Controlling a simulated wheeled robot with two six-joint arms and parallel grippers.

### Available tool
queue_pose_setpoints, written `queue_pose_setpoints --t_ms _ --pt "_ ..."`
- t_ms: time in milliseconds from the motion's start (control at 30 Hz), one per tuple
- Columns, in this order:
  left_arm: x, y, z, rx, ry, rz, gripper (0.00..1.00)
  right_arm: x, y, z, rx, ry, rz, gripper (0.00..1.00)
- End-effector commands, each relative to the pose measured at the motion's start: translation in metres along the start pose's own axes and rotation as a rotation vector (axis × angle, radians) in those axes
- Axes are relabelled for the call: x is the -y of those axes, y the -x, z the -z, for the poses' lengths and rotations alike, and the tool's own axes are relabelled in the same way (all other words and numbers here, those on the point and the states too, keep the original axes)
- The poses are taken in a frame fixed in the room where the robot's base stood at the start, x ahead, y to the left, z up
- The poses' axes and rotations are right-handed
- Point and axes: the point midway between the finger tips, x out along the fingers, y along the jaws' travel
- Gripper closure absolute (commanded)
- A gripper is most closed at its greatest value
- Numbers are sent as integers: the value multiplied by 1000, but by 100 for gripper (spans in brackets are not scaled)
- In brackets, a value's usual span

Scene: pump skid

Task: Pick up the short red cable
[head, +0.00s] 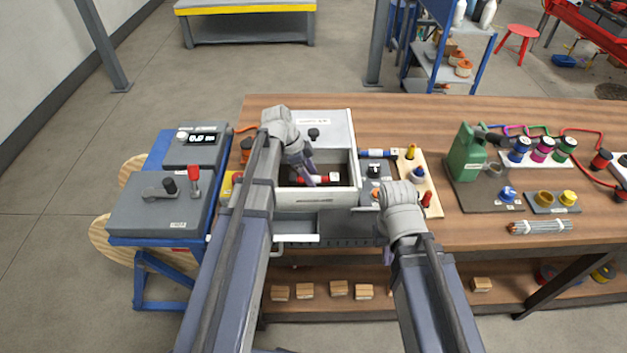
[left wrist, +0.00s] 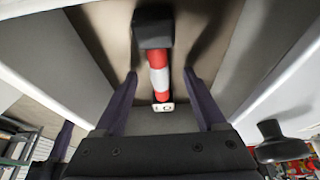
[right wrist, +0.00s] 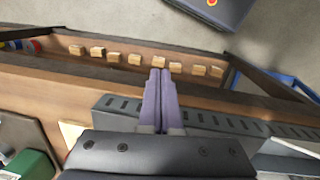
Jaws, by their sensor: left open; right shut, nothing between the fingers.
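The short red cable (left wrist: 157,62) lies in an open grey box (head: 316,200). In the left wrist view it is red with a white band, a black end and a small pale tag. In the head view the cable (head: 326,178) is partly hidden by my left gripper (head: 308,178). My left gripper (left wrist: 160,95) is open, with its fingers on either side of the cable and apart from it. My right gripper (right wrist: 158,75) is shut and empty, in front of the bench edge; its fingertips are mostly hidden in the head view.
The box's walls stand close around my left gripper. A grey lid with a black knob (head: 314,134) is behind. A board with coloured plugs (head: 411,180) and a green pump (head: 467,152) stand to the right. Wooden blocks (head: 339,289) lie on the lower shelf.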

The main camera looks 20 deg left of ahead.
Motion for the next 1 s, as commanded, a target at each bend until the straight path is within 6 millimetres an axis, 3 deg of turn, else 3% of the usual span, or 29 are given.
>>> queue_pose_setpoints --t_ms 433,1000 --pt "0 -2 -1 0 0 0 28 0 -3 0 0 0 0 100" --pt "0 -2 -1 0 0 0 92 0 -3 0 0 0 0 100"
